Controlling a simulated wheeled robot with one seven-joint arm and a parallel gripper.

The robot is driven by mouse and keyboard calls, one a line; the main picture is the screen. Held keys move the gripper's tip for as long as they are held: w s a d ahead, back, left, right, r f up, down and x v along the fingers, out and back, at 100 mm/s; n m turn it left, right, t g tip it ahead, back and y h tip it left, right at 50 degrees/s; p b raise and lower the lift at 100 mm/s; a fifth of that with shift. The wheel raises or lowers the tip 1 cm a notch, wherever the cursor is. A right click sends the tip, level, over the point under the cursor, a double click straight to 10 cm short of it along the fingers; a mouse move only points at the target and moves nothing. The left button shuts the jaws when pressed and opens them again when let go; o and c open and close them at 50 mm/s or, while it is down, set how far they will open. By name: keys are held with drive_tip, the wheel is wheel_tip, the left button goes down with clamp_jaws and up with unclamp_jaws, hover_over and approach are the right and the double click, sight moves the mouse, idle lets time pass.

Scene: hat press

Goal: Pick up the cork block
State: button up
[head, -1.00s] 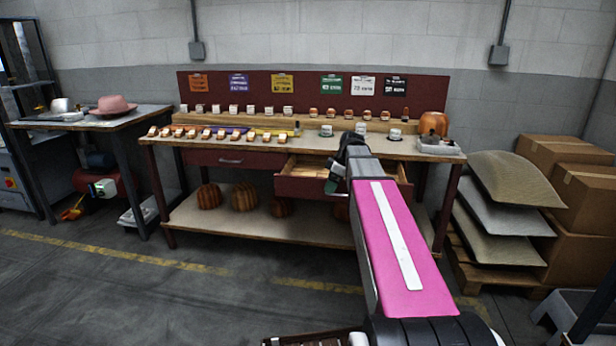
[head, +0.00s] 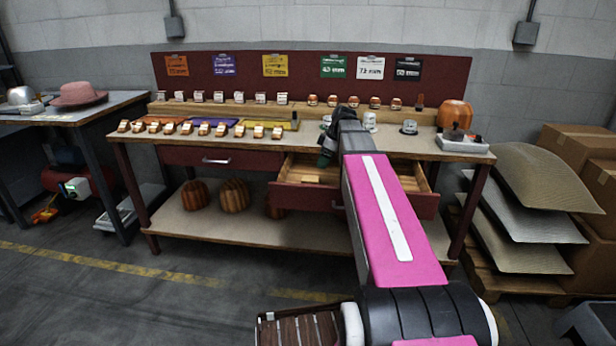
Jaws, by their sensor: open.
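My gripper (head: 325,158) hangs at the far end of my arm, over the left part of the open drawer (head: 305,197). It is small and dark here, and its fingertips are hard to make out. I see nothing held in it. Light tan pieces (head: 312,179) lie inside the drawer just below my gripper. I cannot tell whether one of them is the cork block. My arm hides the middle of the drawer.
The workbench (head: 135,135) carries several small blocks on coloured mats and a raised shelf. An orange-brown wooden hat form (head: 455,114) stands at its right end. A shut drawer (head: 190,158) is to the left. Stacked sheets (head: 555,185) and cartons (head: 570,145) stand at the right.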

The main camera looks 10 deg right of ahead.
sight(311, 178)
drive_tip(key=x, duration=0.5)
drive_tip(key=shift+w+a+f, duration=0.15)
drive_tip(key=shift+w+f, duration=0.05)
drive_tip(key=shift+f, duration=0.1)
drive_tip(key=shift+a+x, duration=0.15)
drive_tip(key=shift+x, duration=1.15)
drive_tip(key=shift+a+x, duration=0.2)
drive_tip(key=shift+x, duration=1.15)
drive_tip(key=shift+s+r, duration=0.15)
drive_tip(key=shift+s, duration=0.05)
drive_tip(key=shift+c, duration=0.3)
drive_tip(key=c, duration=1)
